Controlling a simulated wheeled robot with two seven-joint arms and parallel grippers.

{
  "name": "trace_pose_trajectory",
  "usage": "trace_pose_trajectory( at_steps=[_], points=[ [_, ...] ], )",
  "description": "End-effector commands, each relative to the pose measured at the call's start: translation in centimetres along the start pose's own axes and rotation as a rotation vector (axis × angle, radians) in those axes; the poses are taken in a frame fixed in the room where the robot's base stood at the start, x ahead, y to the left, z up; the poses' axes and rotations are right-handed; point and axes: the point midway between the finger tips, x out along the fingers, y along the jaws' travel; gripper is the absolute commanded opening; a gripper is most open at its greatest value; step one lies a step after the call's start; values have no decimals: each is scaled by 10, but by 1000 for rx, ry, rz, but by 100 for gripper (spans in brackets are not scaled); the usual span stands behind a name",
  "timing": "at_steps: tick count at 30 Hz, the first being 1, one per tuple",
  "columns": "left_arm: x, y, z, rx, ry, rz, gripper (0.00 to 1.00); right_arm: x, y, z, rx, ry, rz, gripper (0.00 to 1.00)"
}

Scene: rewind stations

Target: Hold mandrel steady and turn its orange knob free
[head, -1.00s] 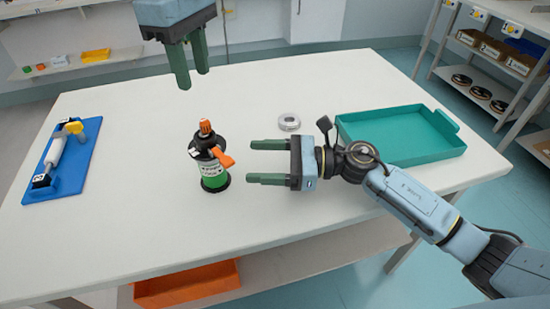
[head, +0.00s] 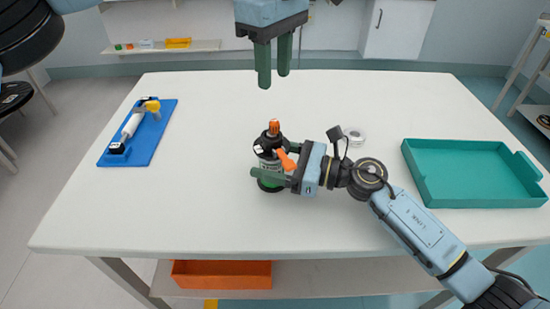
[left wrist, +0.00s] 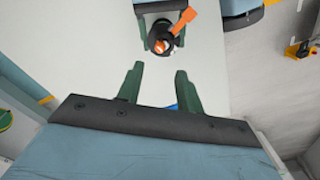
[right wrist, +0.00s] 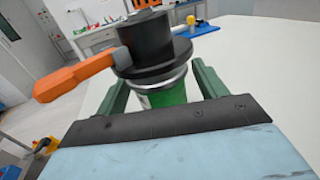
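The mandrel (head: 270,165) stands upright on the white table, a black and green cylinder with an orange knob (head: 274,127) on top and an orange lever (head: 286,159) at its side. It also shows in the right wrist view (right wrist: 165,96) and the left wrist view (left wrist: 160,32). My right gripper (head: 268,178) is low at the mandrel, its fingers either side of the green body; in the right wrist view they look open with small gaps. My left gripper (head: 274,80) is open and empty, pointing down, above and behind the knob.
A teal tray (head: 470,187) is at the right. A blue board (head: 155,140) holding a roller with a yellow handle is at the left. An orange bin (head: 222,274) sits below the table. The table's left middle is clear.

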Motion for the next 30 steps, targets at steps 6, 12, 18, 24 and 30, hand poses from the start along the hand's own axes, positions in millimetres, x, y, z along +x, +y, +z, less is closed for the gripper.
trace_pose_trajectory(
  at_steps=[6,12,18,24,30],
  points=[
    [0,0,0,0,0,0,36,0,0,0,0,0,0,42],
    [0,0,0,0,0,0,36,0,0,0,0,0,0,16],
    [13,2,12,-13,-62,11,37,0,0,0,0,0,0,16],
    [60,5,76,-122,-393,41,37,0,0,0,0,-1,0,16],
    [77,-4,156,-376,-879,-12,37,0,0,0,0,0,0,16]
  ],
)
